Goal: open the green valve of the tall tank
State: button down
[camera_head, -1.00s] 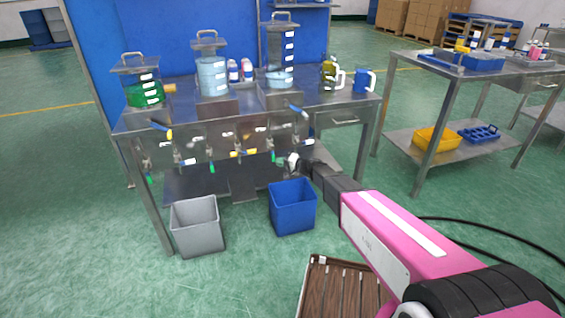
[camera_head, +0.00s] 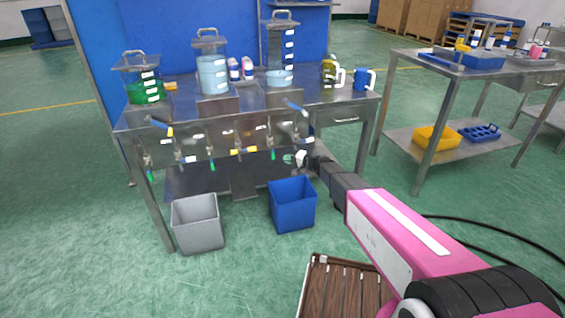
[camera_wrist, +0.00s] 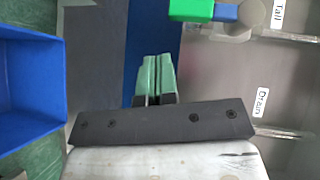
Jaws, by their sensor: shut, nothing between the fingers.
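The tall tank (camera_head: 280,55) is a clear cylinder with white level labels, standing at the back of the steel bench. Below the bench front, a green valve handle (camera_head: 272,155) hangs at the right end of the valve row. In the wrist view a green handle (camera_wrist: 192,10) shows at the top edge, partly cut off, beside a blue part and a "Tall" label (camera_wrist: 278,14). My gripper (camera_wrist: 157,60) has green fingers pressed together, empty. The handle is above and right of the fingertips in that view, apart from them. In the head view my gripper (camera_head: 290,159) is just right of the valve.
A blue bin (camera_head: 293,205) and a grey bin (camera_head: 198,223) stand on the floor before the bench. The blue bin also shows at the wrist view's left edge (camera_wrist: 25,80). A "Drain" label (camera_wrist: 262,102) is on the metal at right. Other valves line the bench front.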

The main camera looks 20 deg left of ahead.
jog(key=f+v, duration=0.1)
jog(key=v, duration=0.9)
jog(key=shift+d+f, duration=0.15)
jog(key=shift+f, duration=0.2)
jog(key=s+d+g+h, duration=0.1)
jog(key=s+d+h, duration=0.4)
jog(key=s+d, duration=0.3)
jog(key=s+d+r+g+h, duration=0.1)
jog(key=s+d+h, duration=0.4)
jog(key=d, duration=1)
jog(key=s+d+r+n+g+h, duration=0.1)
jog(key=s+d+h, duration=0.4)
jog(key=s+d, duration=0.5)
jog(key=shift+s+d+r+g+h, duration=0.15)
jog(key=shift+s+d+g+h, duration=0.2)
jog(key=shift+d, duration=0.3)
